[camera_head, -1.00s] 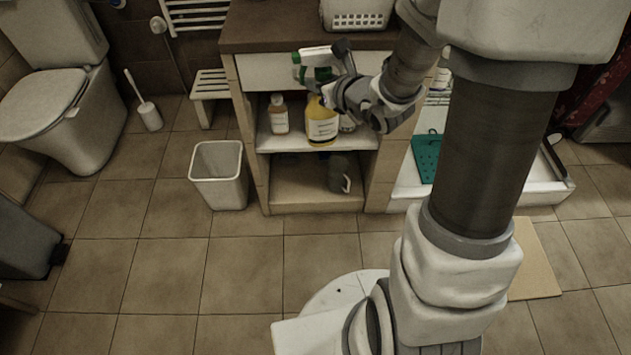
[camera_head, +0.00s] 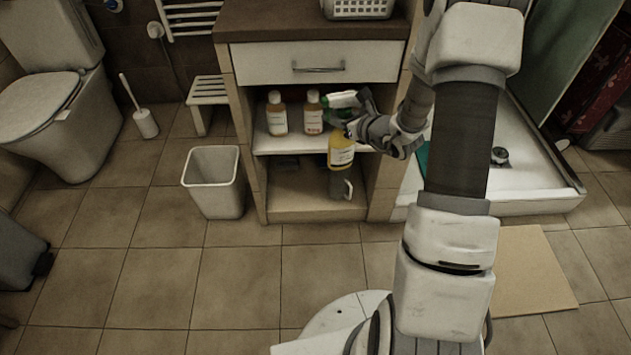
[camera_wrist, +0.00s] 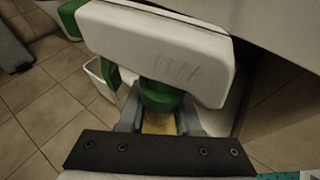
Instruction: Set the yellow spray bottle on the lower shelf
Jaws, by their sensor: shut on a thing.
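The yellow spray bottle (camera_head: 341,152) has a white label and a green-and-white spray head. My gripper (camera_head: 352,124) is shut on it just below the spray head. The bottle hangs upright in front of the cabinet, its bottom a little below the upper shelf's front edge. In the wrist view the spray head (camera_wrist: 160,50) fills the middle, with its green neck between the fingers (camera_wrist: 158,118). The lower shelf (camera_head: 300,196) is the cabinet's bottom compartment. A grey jug (camera_head: 340,187) stands on it at the right, partly behind the yellow bottle.
Two white-labelled bottles (camera_head: 277,114) (camera_head: 312,113) stand on the upper shelf (camera_head: 290,144). A small dark object (camera_head: 286,162) lies at the back of the lower shelf. The lower shelf's left and middle front are clear. A white bin (camera_head: 213,182) stands left of the cabinet.

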